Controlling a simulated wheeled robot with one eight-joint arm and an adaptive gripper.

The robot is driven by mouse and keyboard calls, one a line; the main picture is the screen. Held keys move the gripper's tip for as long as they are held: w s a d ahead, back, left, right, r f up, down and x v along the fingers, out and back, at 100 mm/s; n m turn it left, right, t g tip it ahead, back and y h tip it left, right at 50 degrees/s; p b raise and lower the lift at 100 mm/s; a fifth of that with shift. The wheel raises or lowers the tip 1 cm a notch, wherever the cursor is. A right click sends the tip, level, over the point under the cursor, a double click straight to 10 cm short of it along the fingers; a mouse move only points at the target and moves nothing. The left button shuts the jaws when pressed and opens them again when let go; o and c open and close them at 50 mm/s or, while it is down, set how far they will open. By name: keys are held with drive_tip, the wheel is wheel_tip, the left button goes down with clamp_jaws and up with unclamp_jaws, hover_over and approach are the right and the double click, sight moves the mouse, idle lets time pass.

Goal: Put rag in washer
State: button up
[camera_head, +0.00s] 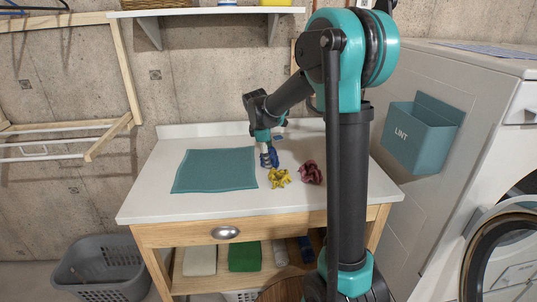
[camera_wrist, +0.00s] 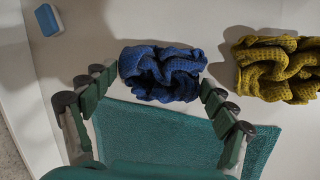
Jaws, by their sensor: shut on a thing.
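A crumpled blue rag (camera_head: 269,158) is on the white-topped table, and in the wrist view the blue rag (camera_wrist: 162,70) lies between my fingers. My gripper (camera_head: 266,146) points down at the table and is shut on the blue rag; it also shows in the wrist view (camera_wrist: 158,88). A yellow rag (camera_head: 279,178) lies just in front of it, also in the wrist view (camera_wrist: 278,70). A dark red rag (camera_head: 311,172) lies to the right. The white washer (camera_head: 455,215) stands at the right edge, its round door (camera_head: 507,262) swung open; its inside is mostly hidden.
A flat teal cloth (camera_head: 215,170) lies on the table (camera_head: 150,205) left of the rags. A small blue block (camera_wrist: 47,20) lies near the table's back. A teal lint bin (camera_head: 422,135) hangs on the washer's side. A grey basket (camera_head: 103,268) stands at the lower left.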

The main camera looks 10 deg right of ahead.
drive_tip(key=shift+f, duration=0.1)
drive_tip(key=o, duration=0.8)
